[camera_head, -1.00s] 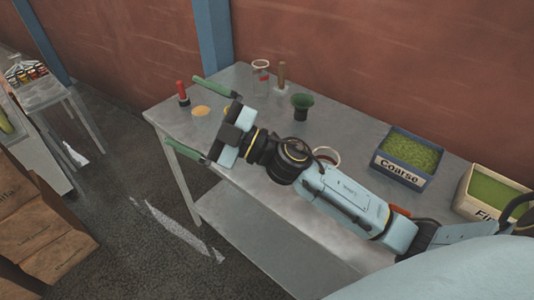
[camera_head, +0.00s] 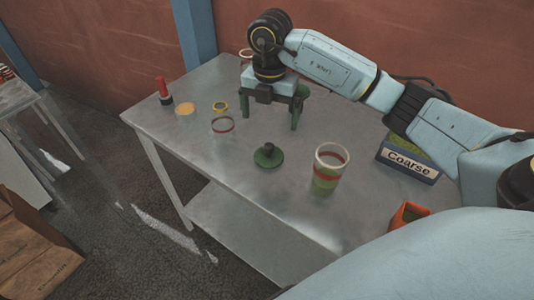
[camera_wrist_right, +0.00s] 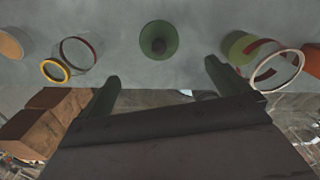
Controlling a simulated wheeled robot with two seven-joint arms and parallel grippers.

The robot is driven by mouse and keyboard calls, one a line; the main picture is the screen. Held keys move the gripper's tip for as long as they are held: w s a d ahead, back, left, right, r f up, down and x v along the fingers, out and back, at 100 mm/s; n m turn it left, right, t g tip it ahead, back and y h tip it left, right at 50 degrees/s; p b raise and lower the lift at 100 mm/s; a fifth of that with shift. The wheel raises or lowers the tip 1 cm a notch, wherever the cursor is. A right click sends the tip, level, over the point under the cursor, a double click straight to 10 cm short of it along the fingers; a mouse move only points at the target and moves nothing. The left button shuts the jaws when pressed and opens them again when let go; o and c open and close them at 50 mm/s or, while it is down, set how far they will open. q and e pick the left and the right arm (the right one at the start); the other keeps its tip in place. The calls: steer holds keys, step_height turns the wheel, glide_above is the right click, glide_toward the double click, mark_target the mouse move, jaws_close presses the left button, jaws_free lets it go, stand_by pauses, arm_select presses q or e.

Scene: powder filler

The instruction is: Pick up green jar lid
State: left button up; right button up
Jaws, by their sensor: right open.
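The green jar lid (camera_head: 268,156), a round dark green disc with a raised knob, lies knob up on the metal table. It also shows at the top middle of the right wrist view (camera_wrist_right: 158,42). My right gripper (camera_head: 270,112) is open and empty, its two green fingers pointing down behind the lid in the head view. In the right wrist view, the fingertips (camera_wrist_right: 161,72) stand apart, with the lid beyond the gap and not touching them. My left gripper is out of view.
A red-banded jar with green contents (camera_head: 328,172) stands right of the lid. An empty-looking jar (camera_head: 222,126), a yellow ring (camera_head: 220,106), an orange disc (camera_head: 185,109) and a red-topped item (camera_head: 165,93) are left. The "Coarse" box (camera_head: 407,162) is right. Table (camera_head: 205,165) front is clear.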

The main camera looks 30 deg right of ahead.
mark_target(269, 145)
step_height(269, 145, down, 6)
steer(key=shift+f, duration=0.15)
steer(key=shift+w+f, duration=0.2)
steer(key=shift+f, duration=2.8)
steer(key=shift+c, duration=0.3)
steer(key=shift+d, duration=0.1)
steer(key=c, duration=1)
